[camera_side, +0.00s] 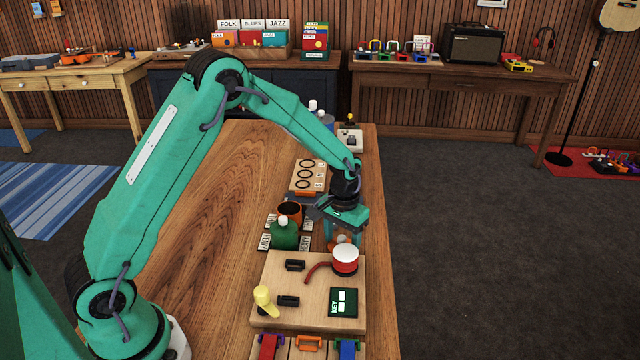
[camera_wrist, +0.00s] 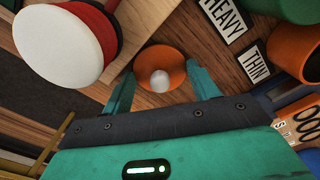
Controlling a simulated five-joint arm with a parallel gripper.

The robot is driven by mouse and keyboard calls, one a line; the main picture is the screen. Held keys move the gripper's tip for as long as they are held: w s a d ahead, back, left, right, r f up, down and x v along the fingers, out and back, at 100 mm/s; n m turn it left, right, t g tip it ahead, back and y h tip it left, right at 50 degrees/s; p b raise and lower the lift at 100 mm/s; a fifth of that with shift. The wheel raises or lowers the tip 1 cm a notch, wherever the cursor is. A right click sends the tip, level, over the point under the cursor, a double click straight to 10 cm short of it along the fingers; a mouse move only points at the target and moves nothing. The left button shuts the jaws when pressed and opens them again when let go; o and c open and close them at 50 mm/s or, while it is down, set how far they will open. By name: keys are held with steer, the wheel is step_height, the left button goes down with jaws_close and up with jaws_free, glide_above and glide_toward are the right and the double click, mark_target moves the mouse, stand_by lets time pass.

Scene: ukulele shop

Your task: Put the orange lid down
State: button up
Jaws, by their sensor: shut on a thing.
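The orange lid (camera_wrist: 178,60) has a pale round knob and sits between the two teal fingers of my gripper (camera_wrist: 162,82), which is shut on it. In the side view the lid (camera_side: 341,239) is partly hidden by my gripper (camera_side: 344,236). It is just beyond the wooden board, and I cannot tell whether it touches the table. An open orange pot (camera_side: 291,208) stands left of my gripper, and it also shows at right in the wrist view (camera_wrist: 298,48).
A green jar (camera_side: 284,236) stands beside the pot among HEAVY and THIN cards (camera_wrist: 227,17). The wooden board (camera_side: 285,272) carries a red-and-white drum shape (camera_side: 345,262), close to my gripper. Bare tabletop (camera_side: 215,225) lies to the left.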

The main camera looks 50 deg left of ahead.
mark_target(342, 237)
steer(key=shift+f, duration=0.15)
steer(key=o, duration=0.7)
step_height(342, 237, up, 12)
steer(key=shift+r, duration=0.2)
stand_by(0.3)
stand_by(0.5)
